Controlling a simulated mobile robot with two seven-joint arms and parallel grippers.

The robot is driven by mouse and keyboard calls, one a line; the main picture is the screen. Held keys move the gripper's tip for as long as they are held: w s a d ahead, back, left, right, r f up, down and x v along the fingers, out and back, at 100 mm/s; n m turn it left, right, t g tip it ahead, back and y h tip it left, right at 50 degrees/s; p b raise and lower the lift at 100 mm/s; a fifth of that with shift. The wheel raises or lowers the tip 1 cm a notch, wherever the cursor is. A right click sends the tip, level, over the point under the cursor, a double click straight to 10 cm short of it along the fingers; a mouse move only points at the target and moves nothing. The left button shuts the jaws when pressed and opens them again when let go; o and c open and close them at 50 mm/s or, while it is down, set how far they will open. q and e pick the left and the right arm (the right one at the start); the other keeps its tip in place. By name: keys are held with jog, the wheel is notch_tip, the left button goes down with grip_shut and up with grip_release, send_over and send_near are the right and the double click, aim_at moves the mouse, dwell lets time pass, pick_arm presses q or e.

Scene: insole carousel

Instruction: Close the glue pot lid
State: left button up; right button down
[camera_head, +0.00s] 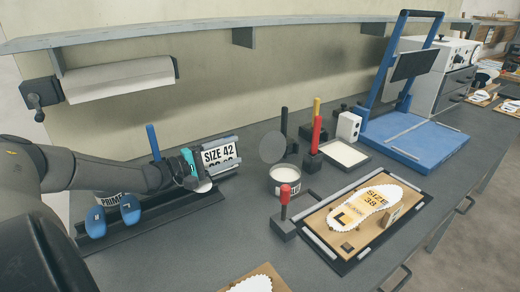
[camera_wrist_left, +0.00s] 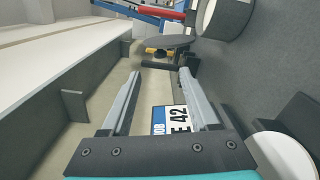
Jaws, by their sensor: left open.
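The glue pot (camera_head: 284,184) is a round, pale-rimmed pot near the middle of the bench. Its grey round lid (camera_head: 272,147) stands upright behind the pot's rim, so the pot is open. The lid shows as a thin dark disc (camera_wrist_left: 168,41) in the left wrist view, beyond the fingertips, with part of the pot (camera_wrist_left: 222,14) at the top. My left gripper (camera_head: 238,152) is open and empty, to the left of the lid and apart from it. A SIZE 42 sign (camera_head: 219,155) shows between its fingers, behind them. My right gripper is not in view.
A red-knobbed clamp (camera_head: 285,193) stands in front of the pot, beside a board with a SIZE 38 insole (camera_head: 364,207). Blue-ended pieces (camera_head: 130,210) lie below my left arm.

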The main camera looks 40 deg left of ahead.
aim_at(270, 146)
pick_arm(q)
jog(key=b+x, duration=0.3)
jog(key=x, duration=0.6)
jog(key=shift+w+b, duration=0.25)
jog(key=shift+b, duration=0.1)
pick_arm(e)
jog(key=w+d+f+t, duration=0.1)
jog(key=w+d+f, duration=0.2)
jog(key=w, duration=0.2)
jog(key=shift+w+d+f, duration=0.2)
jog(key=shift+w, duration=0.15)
pick_arm(q)
jog(key=shift+f, duration=0.1)
jog(key=shift+c, duration=0.2)
grip_shut()
jog(key=shift+d, duration=0.1)
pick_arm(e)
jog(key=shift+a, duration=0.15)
